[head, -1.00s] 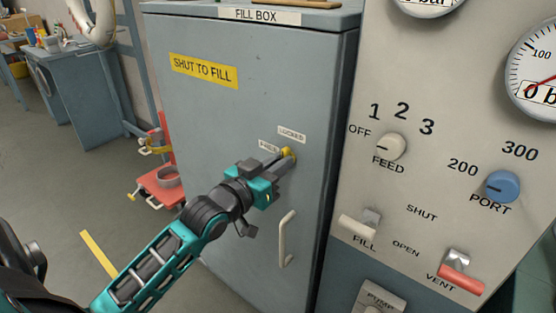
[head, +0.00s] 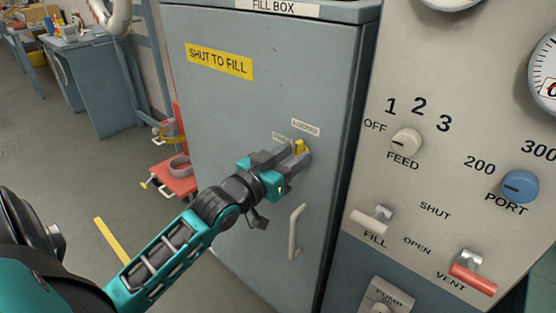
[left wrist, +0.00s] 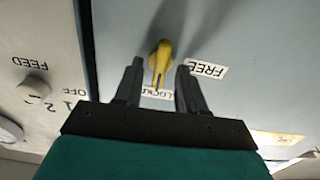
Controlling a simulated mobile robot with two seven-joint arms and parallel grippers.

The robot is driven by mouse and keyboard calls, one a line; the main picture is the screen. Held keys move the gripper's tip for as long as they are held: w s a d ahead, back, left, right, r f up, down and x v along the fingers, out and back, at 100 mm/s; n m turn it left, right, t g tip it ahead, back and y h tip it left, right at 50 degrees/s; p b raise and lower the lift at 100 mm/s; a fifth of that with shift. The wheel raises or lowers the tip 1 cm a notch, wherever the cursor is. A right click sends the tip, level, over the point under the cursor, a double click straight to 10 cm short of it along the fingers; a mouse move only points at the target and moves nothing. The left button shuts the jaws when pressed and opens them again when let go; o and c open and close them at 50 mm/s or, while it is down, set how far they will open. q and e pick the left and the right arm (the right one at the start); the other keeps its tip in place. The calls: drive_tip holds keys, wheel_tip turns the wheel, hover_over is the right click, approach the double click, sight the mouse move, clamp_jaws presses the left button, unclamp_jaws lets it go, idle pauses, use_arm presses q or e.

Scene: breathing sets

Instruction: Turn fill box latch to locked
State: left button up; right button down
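The yellow fill box latch (head: 300,147) is on the grey fill box door (head: 240,115). In the head view it stands up towards the LOCKED label (head: 306,127). In the left wrist view the latch (left wrist: 161,60) points at the LOCKED label (left wrist: 157,94), away from the FREE label (left wrist: 207,69). My left gripper (head: 297,157) is at the latch. Its two fingers are spread, one on each side of the latch, with gaps showing in the left wrist view (left wrist: 160,66). My right gripper is not in view.
A pale door handle (head: 295,232) is just below my left gripper. A control panel (head: 430,125) with knobs and switches stands to the right. A red stand (head: 175,175) and a workbench (head: 95,85) are at the left, with open floor in front.

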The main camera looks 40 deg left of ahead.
use_arm(q)
drive_tip(key=s+a, duration=0.1)
drive_tip(key=s, duration=1.1)
drive_tip(key=shift+s, duration=0.35)
drive_tip(key=s+d+f+g, duration=0.1)
drive_tip(key=d+f+g, duration=0.1)
drive_tip(key=d+f, duration=0.2)
drive_tip(key=s+d+f+m+g+p, duration=0.1)
drive_tip(key=d+f, duration=0.4)
drive_tip(key=f, duration=0.6)
drive_tip(key=s+d+f+m+g+p, duration=0.1)
drive_tip(key=d+f+g, duration=0.3)
drive_tip(key=f, duration=0.4)
drive_tip(key=shift+s+d+f+h, duration=0.15)
drive_tip(key=shift+s+d+h, duration=0.2)
drive_tip(key=shift+s, duration=0.35)
drive_tip(key=shift+a, duration=0.15)
